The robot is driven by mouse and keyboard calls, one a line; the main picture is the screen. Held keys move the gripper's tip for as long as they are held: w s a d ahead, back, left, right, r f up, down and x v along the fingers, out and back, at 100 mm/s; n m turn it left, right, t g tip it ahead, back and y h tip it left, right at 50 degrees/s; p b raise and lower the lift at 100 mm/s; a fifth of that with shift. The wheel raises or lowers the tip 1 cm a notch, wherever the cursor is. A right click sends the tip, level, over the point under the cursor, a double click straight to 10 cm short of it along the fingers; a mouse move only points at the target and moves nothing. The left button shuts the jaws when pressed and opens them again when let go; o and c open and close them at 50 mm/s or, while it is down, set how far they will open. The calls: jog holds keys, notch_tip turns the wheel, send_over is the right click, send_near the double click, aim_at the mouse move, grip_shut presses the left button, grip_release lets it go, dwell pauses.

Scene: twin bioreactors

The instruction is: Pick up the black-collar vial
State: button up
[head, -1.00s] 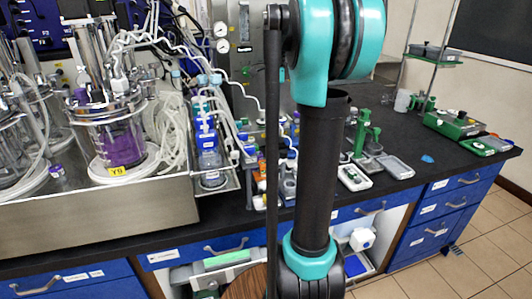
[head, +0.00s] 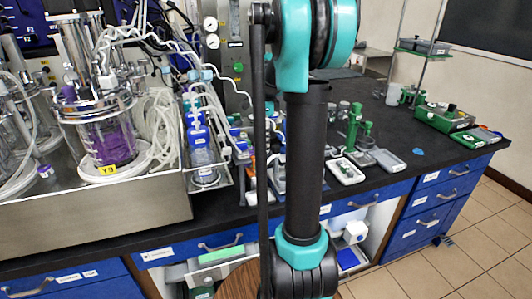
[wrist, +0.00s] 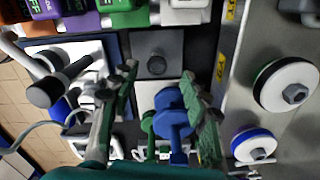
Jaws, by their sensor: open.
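My gripper (wrist: 158,76) shows in the wrist view with its two fingers apart, and nothing is clearly held between them. A blue knobbed part (wrist: 172,112) shows between the fingers, nearer the right one; I cannot tell its depth. A grey square block (wrist: 157,58) with a dark round spot lies beyond the fingertips. Two dark-ended cylinders (wrist: 46,92) are left of the left finger. I cannot make out for sure which thing is the black-collar vial. In the head view my arm covers part of the bench and my gripper is not visible.
Glass bioreactor vessels (head: 108,140) stand on a steel tray at the left. Small bench items crowd behind my arm. A green stand (head: 354,125) and a green box (head: 445,117) are to the right. The black bench (head: 400,130) has bare room there.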

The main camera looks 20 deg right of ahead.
aim_at(266, 151)
jog(key=f, duration=0.4)
jog(key=shift+s+a, duration=0.2)
jog(key=shift+c, duration=0.5)
jog(key=c, duration=0.8)
